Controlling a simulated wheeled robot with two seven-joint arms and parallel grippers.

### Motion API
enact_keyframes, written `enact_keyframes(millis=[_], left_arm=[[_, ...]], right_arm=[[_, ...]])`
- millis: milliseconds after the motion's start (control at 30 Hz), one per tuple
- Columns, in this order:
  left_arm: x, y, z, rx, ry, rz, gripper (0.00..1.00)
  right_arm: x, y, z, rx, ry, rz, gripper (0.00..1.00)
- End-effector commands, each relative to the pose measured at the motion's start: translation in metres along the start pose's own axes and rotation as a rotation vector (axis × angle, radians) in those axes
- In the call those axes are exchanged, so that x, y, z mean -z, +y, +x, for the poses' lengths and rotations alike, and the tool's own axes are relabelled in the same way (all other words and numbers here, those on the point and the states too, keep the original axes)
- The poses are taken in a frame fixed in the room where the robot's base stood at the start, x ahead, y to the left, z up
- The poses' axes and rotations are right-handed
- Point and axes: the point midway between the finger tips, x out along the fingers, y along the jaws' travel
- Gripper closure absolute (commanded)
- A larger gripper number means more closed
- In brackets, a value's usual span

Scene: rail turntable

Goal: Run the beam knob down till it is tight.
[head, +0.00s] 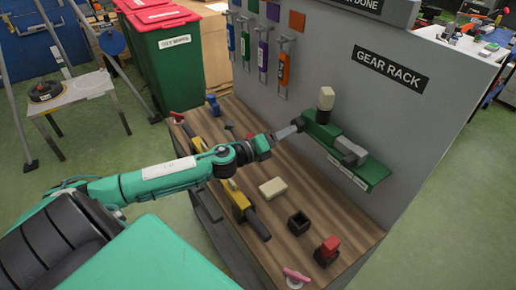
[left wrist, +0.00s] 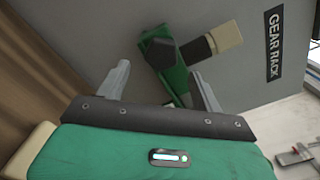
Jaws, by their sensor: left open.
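A green bracket (head: 365,172) is fixed to the grey panel under the GEAR RACK sign. A pale beige knob-like piece (head: 326,97) with a dark neck stands upright at its left end, and a grey block sits on its middle. Which part is the beam knob I cannot tell for certain. In the left wrist view the green bracket (left wrist: 166,62) and the beige piece (left wrist: 226,36) lie beyond the fingers. My left gripper (head: 297,124) is open, beside the bracket's left end and below the beige piece. Nothing shows held between its fingers (left wrist: 162,86). My right gripper is not seen.
The wooden bench top (head: 310,210) holds a cream block (head: 272,188), a dark square cup (head: 299,223), a red-topped piece (head: 328,249) and yellow tools. Coloured tools (head: 283,68) hang on the panel (head: 390,110). Green bins stand behind at the left.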

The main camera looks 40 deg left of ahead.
Motion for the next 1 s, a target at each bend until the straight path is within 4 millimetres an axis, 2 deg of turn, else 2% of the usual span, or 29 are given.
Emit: enact_keyframes(millis=[367,600,800,1000], left_arm=[[0.002,0.002,-0.044,-0.002,0.002,0.000,0.32],[0.002,0.002,-0.066,-0.001,0.002,-0.002,0.32],[0.002,0.001,-0.081,-0.001,0.001,-0.001,0.32],[0.001,0.000,-0.088,0.000,0.001,0.000,0.32]], right_arm=[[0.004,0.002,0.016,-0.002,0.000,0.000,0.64],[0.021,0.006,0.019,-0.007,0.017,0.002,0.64],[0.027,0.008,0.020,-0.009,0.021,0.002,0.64],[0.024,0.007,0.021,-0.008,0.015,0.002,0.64]])
